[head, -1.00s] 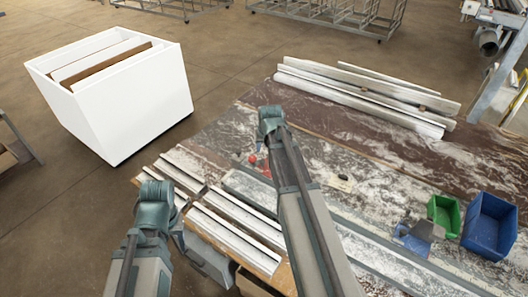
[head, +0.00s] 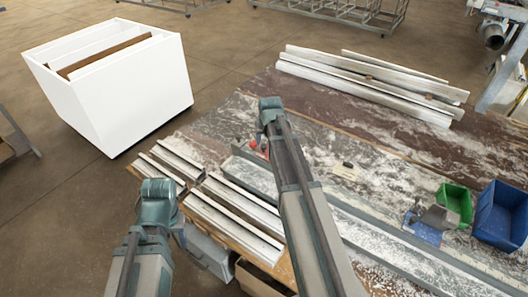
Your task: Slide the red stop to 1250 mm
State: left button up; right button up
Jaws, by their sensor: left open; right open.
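The red stop (head: 253,144) shows as a small red patch on the bench, just left of my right arm's upper joint, which partly covers it. It sits near the far left end of a long pale rail (head: 385,240) that runs down to the lower right. The scale marks are too small to read. My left arm rises at the lower left, in front of the bench's near edge. My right arm crosses the middle of the bench. The fingers of both grippers are hidden behind my arm links, so I cannot see them touching anything.
White profiles (head: 235,225) lie along the near edge, and more long profiles (head: 370,85) at the back. A blue bin (head: 500,218), a green bin (head: 455,204) and a grey-blue device (head: 425,226) stand at the right. A white crate (head: 125,95) stands on the floor behind left.

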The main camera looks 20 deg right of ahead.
aim_at(264, 146)
jog(key=b+x, duration=0.3)
jog(key=x, duration=0.2)
jog(key=shift+f+b, duration=0.2)
jog(key=shift+b, duration=0.2)
jog(key=shift+r, duration=0.1)
grip_shut()
dwell(0.9)
